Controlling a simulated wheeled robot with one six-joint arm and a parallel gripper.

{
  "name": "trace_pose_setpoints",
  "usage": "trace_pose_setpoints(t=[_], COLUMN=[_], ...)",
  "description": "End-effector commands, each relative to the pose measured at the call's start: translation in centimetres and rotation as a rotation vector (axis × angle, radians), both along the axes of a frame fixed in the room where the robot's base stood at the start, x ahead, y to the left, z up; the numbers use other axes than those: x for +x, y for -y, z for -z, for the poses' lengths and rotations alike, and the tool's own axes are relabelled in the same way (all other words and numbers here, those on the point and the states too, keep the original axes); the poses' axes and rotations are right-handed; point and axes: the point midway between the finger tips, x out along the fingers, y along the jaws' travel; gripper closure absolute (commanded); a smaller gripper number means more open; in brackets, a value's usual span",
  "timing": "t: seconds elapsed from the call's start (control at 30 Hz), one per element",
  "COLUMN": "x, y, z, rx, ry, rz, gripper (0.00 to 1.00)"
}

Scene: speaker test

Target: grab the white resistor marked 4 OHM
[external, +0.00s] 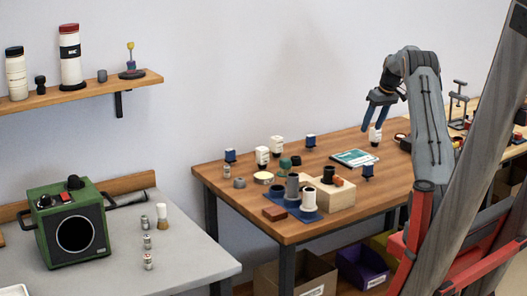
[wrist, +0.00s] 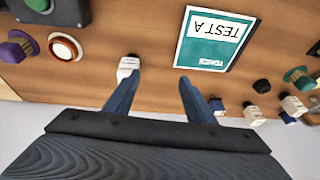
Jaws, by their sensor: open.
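Several white parts with dark tops stand on the wooden bench; I cannot read 4 OHM on any of them. One white part (external: 375,137) stands just below my gripper (external: 370,128) in the external view. In the wrist view this white part (wrist: 128,66) is at the tip of the left finger, not centred between the fingers of my gripper (wrist: 160,77). The gripper is open, pointing down, with nothing held. Other white parts (external: 262,156) (external: 277,144) stand farther left on the bench; the wrist view shows white parts at right (wrist: 252,115) (wrist: 293,105).
A teal-and-white TEST A booklet (wrist: 214,40) lies close to the fingers. A blue mat (external: 282,199) with cylinders and a wooden block (external: 335,197) are at the bench's front left.

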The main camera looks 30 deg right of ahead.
Motion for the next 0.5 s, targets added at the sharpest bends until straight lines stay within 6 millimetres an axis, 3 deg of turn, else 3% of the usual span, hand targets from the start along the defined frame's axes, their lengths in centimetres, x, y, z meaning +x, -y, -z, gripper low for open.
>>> trace_pose_setpoints(t=[0.03,0.1,0.2,0.5], x=[0.2,0.2,0.2,1.3], y=[2.2,4.3,5.7,5.8], z=[0.5,0.4,0.5,2.6], rx=[-0.022,-0.046,-0.065,-0.069], ry=[0.018,0.036,0.048,0.050], rz=[-0.002,-0.010,-0.018,-0.020], gripper=[0.50,0.50,0.50,0.50])
